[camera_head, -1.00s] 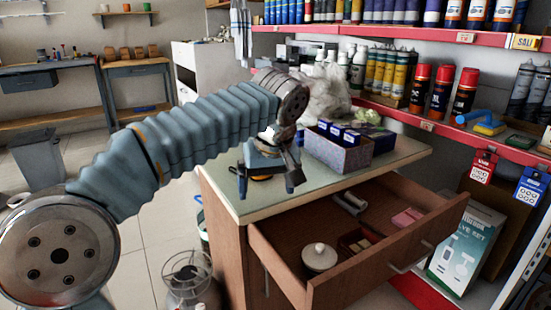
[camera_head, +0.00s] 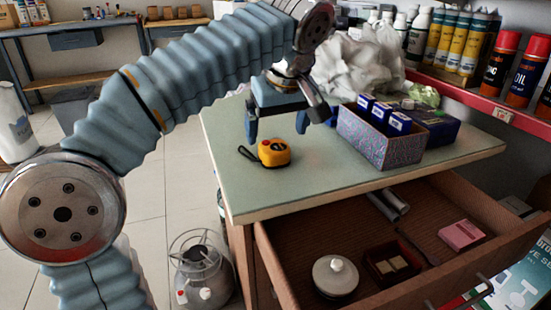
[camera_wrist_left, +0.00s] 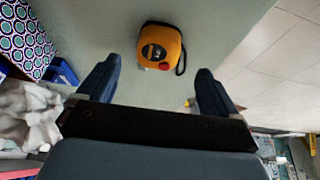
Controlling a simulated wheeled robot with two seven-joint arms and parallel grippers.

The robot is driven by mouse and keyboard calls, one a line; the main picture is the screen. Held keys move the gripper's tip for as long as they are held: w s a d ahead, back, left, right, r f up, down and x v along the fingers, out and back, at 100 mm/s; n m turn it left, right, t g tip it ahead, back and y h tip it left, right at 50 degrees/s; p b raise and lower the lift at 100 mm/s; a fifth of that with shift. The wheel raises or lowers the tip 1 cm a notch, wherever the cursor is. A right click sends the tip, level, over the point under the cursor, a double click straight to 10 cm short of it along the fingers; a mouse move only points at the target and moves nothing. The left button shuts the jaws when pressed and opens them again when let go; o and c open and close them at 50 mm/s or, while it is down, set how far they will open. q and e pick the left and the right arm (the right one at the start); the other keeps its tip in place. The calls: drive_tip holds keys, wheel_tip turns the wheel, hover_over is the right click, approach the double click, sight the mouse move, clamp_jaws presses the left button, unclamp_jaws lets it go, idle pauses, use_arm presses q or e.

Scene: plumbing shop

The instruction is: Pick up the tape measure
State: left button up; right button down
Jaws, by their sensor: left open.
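The tape measure (camera_head: 273,152) is yellow-orange with a black wrist strap and a red button. It lies on the pale green counter top (camera_head: 230,185), near its left edge. My left gripper (camera_head: 277,130) is open and empty, just above and behind the tape measure in the head view. In the left wrist view the tape measure (camera_wrist_left: 160,46) lies beyond the two open fingertips (camera_wrist_left: 155,85), roughly centred between them and apart from both. My right gripper is not in view.
A patterned box (camera_head: 378,143) with small blue boxes stands right of the gripper. Crumpled white plastic (camera_head: 350,65) lies behind. The open drawer (camera_head: 300,290) below holds a white round lidded pot (camera_head: 335,275) and a pink box (camera_head: 462,235). The counter front is clear.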

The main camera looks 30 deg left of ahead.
sight(274, 145)
use_arm(q)
drive_tip(key=x, duration=0.3)
drive_tip(key=b+x, duration=0.1)
drive_tip(key=x, duration=0.1)
drive_tip(key=shift+w+a+f+b, duration=0.25)
drive_tip(key=shift+w+b, duration=0.05)
drive_tip(key=c, duration=1.4)
